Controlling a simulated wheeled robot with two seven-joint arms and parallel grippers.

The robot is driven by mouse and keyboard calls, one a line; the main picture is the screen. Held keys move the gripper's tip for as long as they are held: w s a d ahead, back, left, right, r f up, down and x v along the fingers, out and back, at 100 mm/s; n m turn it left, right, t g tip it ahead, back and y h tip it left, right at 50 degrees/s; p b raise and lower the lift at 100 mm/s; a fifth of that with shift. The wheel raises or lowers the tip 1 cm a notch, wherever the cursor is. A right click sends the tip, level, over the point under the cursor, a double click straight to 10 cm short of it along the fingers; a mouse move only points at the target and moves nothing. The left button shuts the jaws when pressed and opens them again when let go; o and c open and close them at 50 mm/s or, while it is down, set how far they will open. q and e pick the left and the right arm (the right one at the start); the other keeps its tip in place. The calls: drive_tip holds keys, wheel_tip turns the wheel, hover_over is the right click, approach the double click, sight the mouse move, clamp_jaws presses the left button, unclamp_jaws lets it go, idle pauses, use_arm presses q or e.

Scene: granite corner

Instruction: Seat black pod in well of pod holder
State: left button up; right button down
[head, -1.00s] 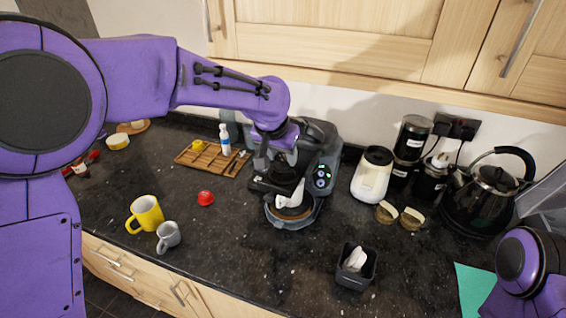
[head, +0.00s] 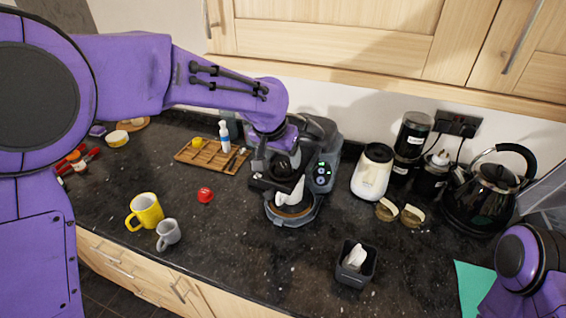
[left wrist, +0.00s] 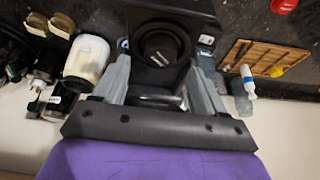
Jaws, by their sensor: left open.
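The coffee machine (head: 320,165) stands at the back of the counter, with the dark pod holder (head: 272,184) projecting at its front. In the left wrist view, the pod holder (left wrist: 160,12) shows as a dark plate with a round well. A black round piece with small pale marks, which looks like the black pod (left wrist: 158,43), lies inside the well's ring. Whether it is fully down I cannot tell. My left gripper (head: 288,190) is open above the holder. Its grey fingers (left wrist: 160,80) are apart, with nothing between their tips. My right gripper is out of view.
A red pod (head: 205,195), a yellow mug (head: 146,212) and a grey mug (head: 168,235) stand left. A wooden tray (head: 190,154) lies behind them. A white grinder (head: 373,172), a kettle (head: 490,200) and a dark bin (head: 355,264) are right.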

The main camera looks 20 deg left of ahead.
use_arm(q)
drive_tip(key=v, duration=0.9)
drive_tip(key=shift+p, duration=0.35)
drive_tip(key=shift+d+f, duration=0.1)
